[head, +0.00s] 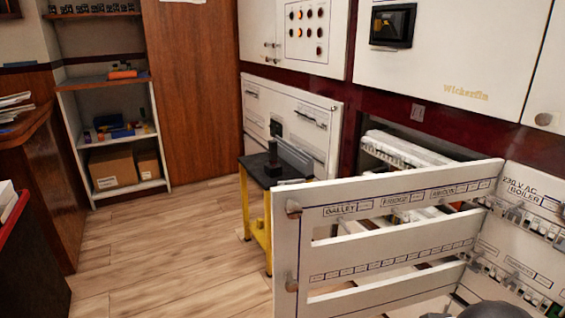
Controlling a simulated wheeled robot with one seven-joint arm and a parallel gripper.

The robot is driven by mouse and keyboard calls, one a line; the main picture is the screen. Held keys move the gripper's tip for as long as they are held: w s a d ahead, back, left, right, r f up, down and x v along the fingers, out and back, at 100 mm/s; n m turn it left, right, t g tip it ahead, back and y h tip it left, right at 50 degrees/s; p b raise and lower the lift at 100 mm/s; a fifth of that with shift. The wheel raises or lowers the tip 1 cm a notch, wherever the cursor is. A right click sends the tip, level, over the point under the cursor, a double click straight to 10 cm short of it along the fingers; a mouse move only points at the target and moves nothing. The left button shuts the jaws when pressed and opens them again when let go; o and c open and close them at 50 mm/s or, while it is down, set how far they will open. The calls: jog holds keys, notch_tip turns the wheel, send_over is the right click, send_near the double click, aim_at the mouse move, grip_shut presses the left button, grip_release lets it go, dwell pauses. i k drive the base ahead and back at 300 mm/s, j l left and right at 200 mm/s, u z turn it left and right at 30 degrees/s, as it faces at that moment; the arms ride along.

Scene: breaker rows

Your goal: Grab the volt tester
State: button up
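I cannot make out for sure which thing is the volt tester. A small black upright object (273,158) stands on the dark top of a yellow-legged stand (259,222) in the middle of the head view; it is too small to identify. An orange and black item (123,73) lies on an upper shelf at the left, also too small to name. My gripper's fingers are not in view. A dark rounded shape at the bottom right edge may be part of my arm.
A white slatted breaker panel (290,258) swings out in front, hiding part of the stand. Open breaker rows (520,225) lie at the right. A shelf unit (76,125) with cardboard boxes (112,167) stands at the left. The wooden floor (165,255) is clear.

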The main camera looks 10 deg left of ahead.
aim_at(273, 144)
jog(key=u, duration=1)
jog(key=i+j+u, duration=0.1)
jog(key=i+u, duration=0.7)
jog(key=i, duration=0.25)
jog(key=i+z, duration=0.4)
jog(key=i, duration=0.15)
jog(key=i+j+z, duration=0.1)
jog(key=i+z, duration=0.55)
jog(key=i+j+z, duration=0.1)
jog(key=i+z, duration=0.2)
jog(key=i, duration=0.05)
